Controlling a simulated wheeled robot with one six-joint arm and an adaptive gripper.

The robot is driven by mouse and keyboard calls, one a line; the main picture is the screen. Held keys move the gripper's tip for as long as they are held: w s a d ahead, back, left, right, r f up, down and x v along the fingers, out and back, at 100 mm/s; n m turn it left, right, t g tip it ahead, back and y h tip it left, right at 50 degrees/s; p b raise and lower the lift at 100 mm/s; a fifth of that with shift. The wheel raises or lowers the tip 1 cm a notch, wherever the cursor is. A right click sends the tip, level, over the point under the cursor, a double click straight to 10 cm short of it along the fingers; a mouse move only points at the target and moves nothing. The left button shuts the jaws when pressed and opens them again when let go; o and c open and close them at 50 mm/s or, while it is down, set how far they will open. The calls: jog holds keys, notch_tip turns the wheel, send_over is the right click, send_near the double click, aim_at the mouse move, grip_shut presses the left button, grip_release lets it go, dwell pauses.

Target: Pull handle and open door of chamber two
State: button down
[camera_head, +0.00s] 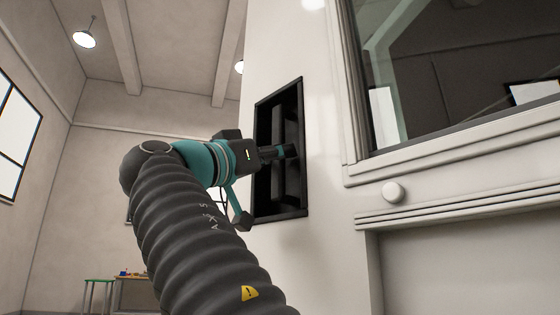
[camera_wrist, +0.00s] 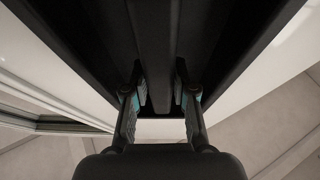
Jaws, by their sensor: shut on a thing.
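The chamber door handle (camera_head: 277,124) is a dark upright bar inside a black recessed frame (camera_head: 302,195) on the white chamber front. My gripper (camera_head: 288,152) reaches into the recess at about the middle of the bar. In the wrist view the handle (camera_wrist: 155,45) runs down between the two fingers of my gripper (camera_wrist: 160,95), one on each side. The gripper is shut on the handle. The fingertips are partly hidden in the dark recess. I cannot tell whether the door stands slightly ajar.
To the right is a large window (camera_head: 460,75) in a pale frame, with a round white knob (camera_head: 393,192) below it. A green-legged stool (camera_head: 98,283) and a table (camera_head: 137,293) with small items stand far back left. The floor is out of view.

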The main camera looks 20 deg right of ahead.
jog(key=c, duration=0.9)
grip_release()
jog(key=shift+w+f, duration=0.1)
jog(key=shift+a, duration=0.1)
jog(key=v, duration=1.2)
